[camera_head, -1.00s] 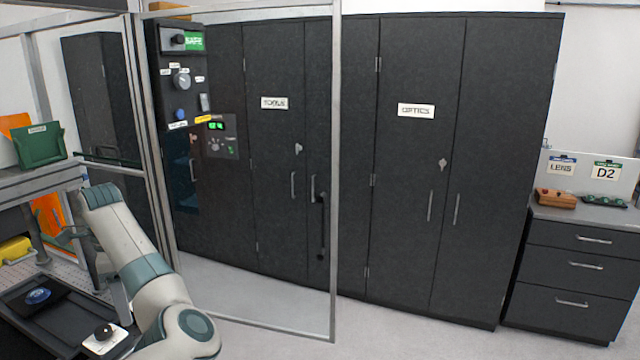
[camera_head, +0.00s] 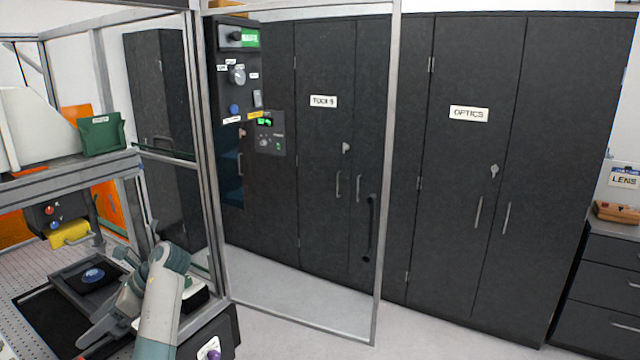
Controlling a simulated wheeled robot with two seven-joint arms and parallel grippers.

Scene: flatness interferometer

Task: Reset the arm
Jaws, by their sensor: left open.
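My left arm comes in at the bottom left and bends over the workstation. My left gripper (camera_head: 127,257) is dark and small, beside the right edge of the black tray, partly covered by my own arm links. It is open, and I see nothing between its fingers. The black tray (camera_head: 62,283) lies on the perforated bench and holds a dark plate with a round blue piece (camera_head: 93,275). My right gripper is not in view.
A framed glass door (camera_head: 386,200) stands open before dark TOOLS and OPTICS cabinets (camera_head: 455,190). A purple knob (camera_head: 211,351) is low beside my arm. Floor at the lower right is clear.

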